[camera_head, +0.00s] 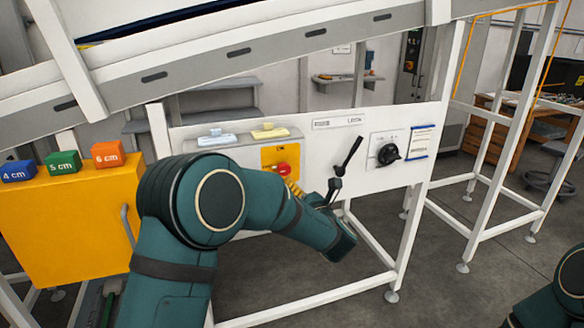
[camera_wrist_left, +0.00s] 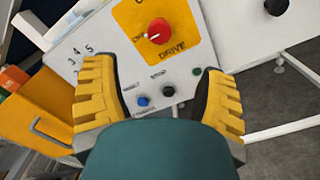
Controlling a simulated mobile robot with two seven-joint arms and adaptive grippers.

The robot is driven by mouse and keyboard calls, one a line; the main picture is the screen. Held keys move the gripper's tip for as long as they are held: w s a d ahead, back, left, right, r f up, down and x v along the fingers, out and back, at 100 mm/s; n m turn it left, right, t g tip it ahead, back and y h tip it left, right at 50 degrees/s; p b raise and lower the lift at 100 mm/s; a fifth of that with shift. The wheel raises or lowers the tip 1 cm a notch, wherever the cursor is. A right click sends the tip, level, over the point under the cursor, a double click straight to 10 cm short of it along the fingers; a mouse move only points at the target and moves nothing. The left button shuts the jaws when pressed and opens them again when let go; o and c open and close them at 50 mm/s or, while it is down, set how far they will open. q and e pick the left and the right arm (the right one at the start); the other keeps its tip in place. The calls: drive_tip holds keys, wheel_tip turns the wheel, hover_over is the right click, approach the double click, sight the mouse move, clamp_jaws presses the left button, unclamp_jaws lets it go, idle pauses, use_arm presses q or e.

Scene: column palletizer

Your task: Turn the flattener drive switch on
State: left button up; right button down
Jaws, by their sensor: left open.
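The drive switch is a red round knob (camera_wrist_left: 159,31) on a yellow plate (camera_wrist_left: 181,14) marked DRIVE in the left wrist view. It also shows in the head view on the white control panel (camera_head: 310,150). My left gripper (camera_wrist_left: 158,76) is open, its two yellow ribbed fingers spread wide with nothing between them. The knob lies just beyond the fingertips, apart from them. In the head view my left arm hides most of the gripper and the lower part of the yellow plate. My right gripper is out of view; only part of my right arm shows at the lower right.
Blue (camera_wrist_left: 141,101) and black (camera_wrist_left: 169,91) buttons sit below the plate, between the fingers. A black lever (camera_head: 347,157) and black rotary knob (camera_head: 388,153) stand to the right. A yellow cabinet (camera_head: 65,225) with coloured blocks is at left; a sloped conveyor (camera_head: 200,65) crosses above.

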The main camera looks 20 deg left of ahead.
sight(285, 171)
use_arm(q)
drive_tip(key=x, duration=1.3)
drive_tip(key=shift+w+a+p, duration=0.15)
drive_tip(key=shift+a+p, duration=0.1)
drive_tip(key=shift+p, duration=0.1)
drive_tip(key=c, duration=1.2)
